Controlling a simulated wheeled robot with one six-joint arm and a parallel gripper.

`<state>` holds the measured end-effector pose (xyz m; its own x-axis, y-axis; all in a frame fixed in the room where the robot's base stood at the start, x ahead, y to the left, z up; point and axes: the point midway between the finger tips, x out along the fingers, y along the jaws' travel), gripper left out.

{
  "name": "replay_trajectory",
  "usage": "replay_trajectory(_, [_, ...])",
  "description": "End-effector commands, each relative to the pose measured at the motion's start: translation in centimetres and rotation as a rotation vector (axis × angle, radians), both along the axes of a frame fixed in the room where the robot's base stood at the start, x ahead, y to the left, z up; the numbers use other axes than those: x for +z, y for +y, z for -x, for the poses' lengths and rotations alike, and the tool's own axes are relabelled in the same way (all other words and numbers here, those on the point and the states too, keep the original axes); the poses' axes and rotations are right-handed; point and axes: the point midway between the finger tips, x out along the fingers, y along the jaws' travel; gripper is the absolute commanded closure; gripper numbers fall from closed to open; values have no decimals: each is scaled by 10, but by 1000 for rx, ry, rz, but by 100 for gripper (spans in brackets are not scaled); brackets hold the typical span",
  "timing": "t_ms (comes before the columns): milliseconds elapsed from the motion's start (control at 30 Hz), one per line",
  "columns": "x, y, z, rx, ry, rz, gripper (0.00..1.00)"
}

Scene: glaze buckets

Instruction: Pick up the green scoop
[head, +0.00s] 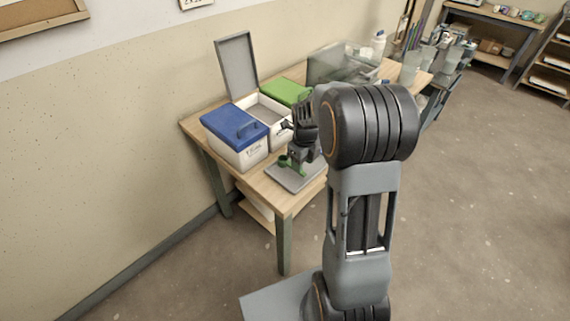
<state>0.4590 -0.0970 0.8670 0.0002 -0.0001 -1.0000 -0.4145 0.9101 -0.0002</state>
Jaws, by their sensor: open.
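The green scoop (284,161) is on a grey tray (287,181) near the front of the wooden table. It is partly hidden by my gripper and looks small, so its handle is hard to make out. My gripper (298,165) points down over the tray, right at the scoop in the picture. It is open. I cannot tell whether its fingers touch the scoop or stand around it.
A white bucket with a blue lid (236,124) stands left of the gripper. Behind it are an open bucket with a raised grey lid (237,64) and a green-lidded one (287,91). A clear bin (340,63) stands further back. The wall is close on the left.

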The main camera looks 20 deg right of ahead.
Motion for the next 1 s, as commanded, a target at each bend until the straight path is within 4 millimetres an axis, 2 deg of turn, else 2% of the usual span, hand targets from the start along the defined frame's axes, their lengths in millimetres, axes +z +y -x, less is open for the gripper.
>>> replay_trajectory(133, [-10,1,1,1,4,-1,53])
replay_trajectory(433, [-47,1,0,1,3,-1,53])
replay_trajectory(767, [-54,1,0,1,1,0,53])
replay_trajectory(1000, [-54,1,-1,1,0,0,73])
